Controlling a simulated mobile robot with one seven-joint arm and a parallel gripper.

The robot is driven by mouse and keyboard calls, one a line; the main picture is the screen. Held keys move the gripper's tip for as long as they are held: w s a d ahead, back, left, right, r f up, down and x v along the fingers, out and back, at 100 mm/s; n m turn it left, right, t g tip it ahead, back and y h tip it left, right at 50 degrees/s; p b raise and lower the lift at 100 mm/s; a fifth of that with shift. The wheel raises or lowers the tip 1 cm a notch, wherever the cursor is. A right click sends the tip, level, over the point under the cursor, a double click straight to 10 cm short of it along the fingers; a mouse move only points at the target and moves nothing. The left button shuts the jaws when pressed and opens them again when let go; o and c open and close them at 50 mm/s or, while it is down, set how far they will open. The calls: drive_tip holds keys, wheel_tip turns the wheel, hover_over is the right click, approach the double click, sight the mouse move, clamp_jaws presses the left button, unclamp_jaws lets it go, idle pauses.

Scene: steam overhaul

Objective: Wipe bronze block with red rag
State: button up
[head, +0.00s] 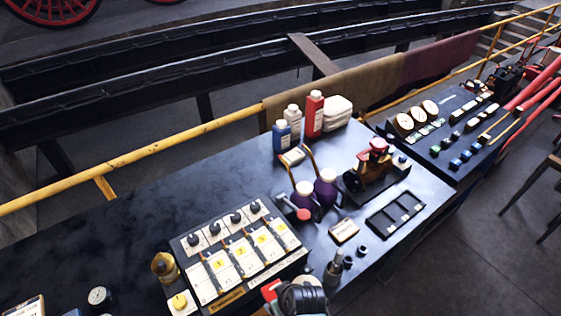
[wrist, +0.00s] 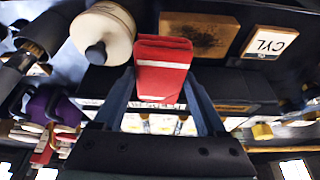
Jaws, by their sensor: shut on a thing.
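My gripper (wrist: 163,75) is shut on the folded red rag (wrist: 163,62), which sticks out between the two fingertips in the wrist view. The head view shows my gripper (head: 285,293) at the bottom edge, with a bit of the red rag (head: 270,288) beside it. A flat brown block with dark smudges (wrist: 200,35), seemingly the bronze block, lies just beside the rag at the top of the wrist view. I cannot make out this block in the head view.
A cream round piece with a dark knob (wrist: 103,32) is close on the other side. A switch panel (head: 240,250), purple bottles (head: 325,187) and a black tray (head: 395,215) crowd the bench.

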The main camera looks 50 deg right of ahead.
drive_tip(key=shift+r, duration=0.15)
wheel_tip(320, 180, up, 3)
drive_tip(key=p, duration=0.3)
idle(0.5)
idle(0.5)
